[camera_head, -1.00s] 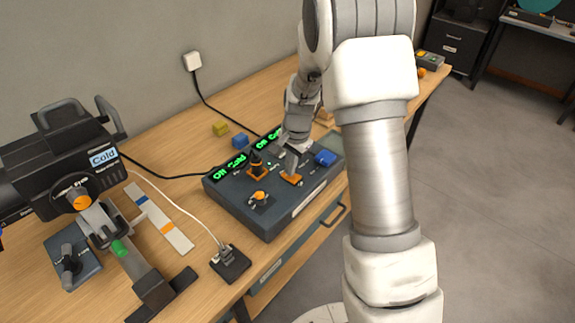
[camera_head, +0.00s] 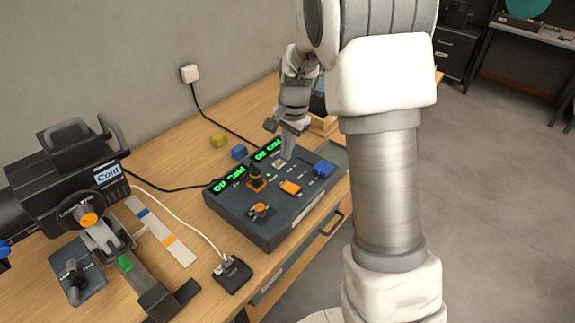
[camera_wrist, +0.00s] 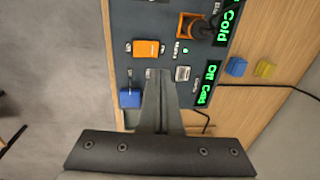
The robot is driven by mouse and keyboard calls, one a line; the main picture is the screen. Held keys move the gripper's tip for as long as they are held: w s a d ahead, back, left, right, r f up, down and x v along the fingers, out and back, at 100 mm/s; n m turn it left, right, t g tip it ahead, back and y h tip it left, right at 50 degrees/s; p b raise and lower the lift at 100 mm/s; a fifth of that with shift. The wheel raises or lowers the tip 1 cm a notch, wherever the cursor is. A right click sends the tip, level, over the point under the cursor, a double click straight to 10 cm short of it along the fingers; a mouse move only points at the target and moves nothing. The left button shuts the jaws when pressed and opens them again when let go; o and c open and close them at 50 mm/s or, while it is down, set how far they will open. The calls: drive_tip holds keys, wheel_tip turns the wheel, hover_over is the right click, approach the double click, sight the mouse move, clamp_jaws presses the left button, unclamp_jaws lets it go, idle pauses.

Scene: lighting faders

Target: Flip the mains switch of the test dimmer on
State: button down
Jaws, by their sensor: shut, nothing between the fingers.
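The test dimmer appears to be the dark control box (camera_head: 270,232) on the wooden bench, with two green displays (camera_head: 228,180) along its back; they seem to read "Off Cold". An orange rocker (camera_head: 290,187) sits on its top, and shows in the wrist view (camera_wrist: 148,48) beside a small label that looks like "MAINS" and a lit green lamp (camera_wrist: 186,50). Which way the rocker is tipped I cannot tell. My gripper (camera_head: 287,155) is shut and empty, above the back part of the panel. In the wrist view its fingertips (camera_wrist: 160,72) are just beside the rocker, apart from it in the picture.
The panel also carries a black knob on an orange base (camera_head: 256,180), a blue part (camera_head: 323,169), an orange-topped knob (camera_head: 260,210) and a grey square button (camera_wrist: 183,73). Blue (camera_head: 239,152) and yellow (camera_head: 218,140) blocks lie behind. A black lamp (camera_head: 70,180) stands left.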

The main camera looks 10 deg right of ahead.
drive_tip(key=shift+w+a+r, duration=0.1)
drive_tip(key=shift+r, duration=0.95)
drive_tip(key=shift+w+a+r, duration=0.1)
drive_tip(key=shift+r, duration=0.9)
drive_tip(key=s+r+n+t, duration=0.2)
drive_tip(key=s+r+n, duration=0.3)
drive_tip(key=s+r, duration=0.65)
drive_tip(key=s+r+n+t, duration=0.1)
drive_tip(key=s+n, duration=0.4)
drive_tip(key=s, duration=1.1)
drive_tip(key=shift+a+r+n+t+h, duration=0.2)
drive_tip(key=shift+a+n+t+h, duration=0.2)
drive_tip(key=shift+t, duration=0.3)
